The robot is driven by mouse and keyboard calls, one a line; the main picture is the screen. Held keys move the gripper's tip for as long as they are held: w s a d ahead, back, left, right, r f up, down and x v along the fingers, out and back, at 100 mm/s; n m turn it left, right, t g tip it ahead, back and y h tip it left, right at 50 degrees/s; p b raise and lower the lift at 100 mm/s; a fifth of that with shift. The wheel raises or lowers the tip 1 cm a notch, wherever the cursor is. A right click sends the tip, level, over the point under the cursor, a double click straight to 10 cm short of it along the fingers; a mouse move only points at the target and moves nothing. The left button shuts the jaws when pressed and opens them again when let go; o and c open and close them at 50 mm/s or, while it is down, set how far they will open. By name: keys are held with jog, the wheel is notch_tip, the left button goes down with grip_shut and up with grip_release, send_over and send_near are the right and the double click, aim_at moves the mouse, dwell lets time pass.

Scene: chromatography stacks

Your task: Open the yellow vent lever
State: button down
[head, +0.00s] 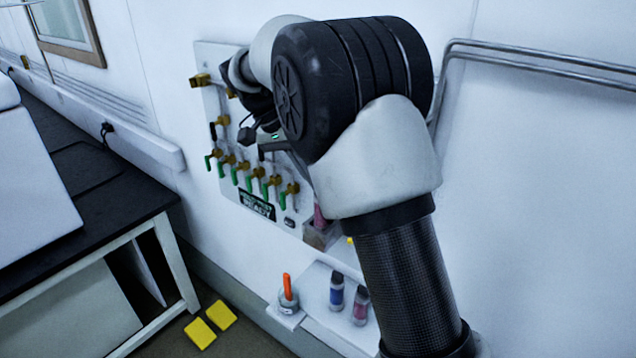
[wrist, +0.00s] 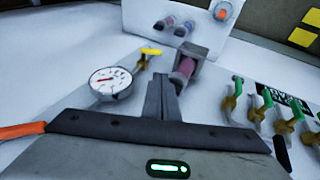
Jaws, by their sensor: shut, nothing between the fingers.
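The yellow vent lever (wrist: 151,51) shows in the wrist view on a brass fitting on the white panel, just above and left of my fingertips. A small yellow bit (head: 350,240) at the edge of my arm in the head view may be the same lever. My gripper (wrist: 163,82) is shut and empty, its fingers pointing toward the panel between a round gauge (wrist: 110,82) and a pink cylinder (wrist: 185,68) in a grey bracket. The fingertips appear apart from the lever. In the head view my arm hides most of this area.
Several green-handled valves (wrist: 258,110) stand right of my gripper in the wrist view, and also show in the head view (head: 250,178). A white shelf (head: 318,300) below the panel holds vials and an orange-handled item (head: 287,288). A dark-topped bench (head: 95,235) stands left.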

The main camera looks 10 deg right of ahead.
jog(key=shift+m+t+y, duration=0.5)
jog(key=shift+t+y, duration=0.4)
jog(key=s+d+r+b, duration=0.1)
jog(key=s+d+b, duration=0.1)
jog(key=b, duration=0.1)
jog(key=shift+s+d+r, duration=0.2)
jog(key=shift+d+r, duration=0.15)
jog(key=shift+r, duration=0.05)
jog(key=shift+f, duration=0.1)
jog(key=x, duration=0.8)
jog(key=s+b+x, duration=0.1)
jog(key=x, duration=0.3)
jog(key=shift+d+f, duration=0.15)
jog(key=shift+f, duration=0.05)
jog(key=shift+s+d+f, duration=0.2)
jog(key=shift+f, duration=0.35)
